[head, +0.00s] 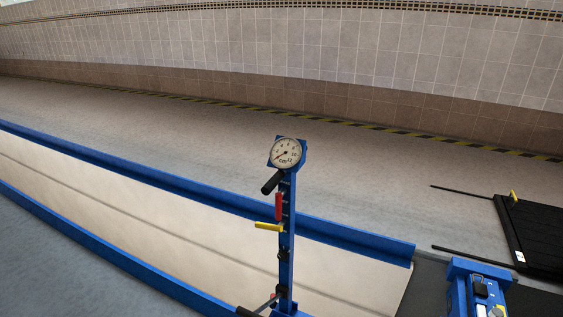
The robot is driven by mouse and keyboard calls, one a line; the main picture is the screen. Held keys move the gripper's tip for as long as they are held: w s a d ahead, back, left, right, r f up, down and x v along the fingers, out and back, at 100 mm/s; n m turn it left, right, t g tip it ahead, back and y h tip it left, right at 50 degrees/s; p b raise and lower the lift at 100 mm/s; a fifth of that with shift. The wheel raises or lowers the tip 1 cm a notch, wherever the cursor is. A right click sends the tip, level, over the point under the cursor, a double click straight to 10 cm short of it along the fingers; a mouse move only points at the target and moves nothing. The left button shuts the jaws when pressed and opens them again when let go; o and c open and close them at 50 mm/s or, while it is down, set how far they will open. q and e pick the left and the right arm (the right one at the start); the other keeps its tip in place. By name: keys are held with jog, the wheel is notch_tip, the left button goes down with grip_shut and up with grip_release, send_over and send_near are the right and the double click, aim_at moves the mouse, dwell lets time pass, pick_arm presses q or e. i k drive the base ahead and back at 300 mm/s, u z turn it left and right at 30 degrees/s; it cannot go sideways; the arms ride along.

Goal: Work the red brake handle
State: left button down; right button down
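A blue upright post (287,245) stands near the middle of the head view. A red handle (278,206) sits upright on the post's left side, below a black grip (271,182) and above a yellow lever (268,227) that points left. A second, smaller red part shows low on the post (273,296), by a thin rod; its shape is hard to tell. A round dial gauge (287,153) tops the post. Neither of my grippers is in view, and nothing touches the red handle.
Long blue rails (340,234) edge a pale pit running from left to lower right. A blue block with a grey box (478,287) stands at lower right. A black slatted platform (540,232) lies at the right edge. The floor behind the post is clear up to the tiled wall.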

aim_at(279, 195)
jog(key=k, duration=0.35)
jog(key=z, duration=0.65)
jog(key=i, duration=1.25)
jog(key=z, duration=0.05)
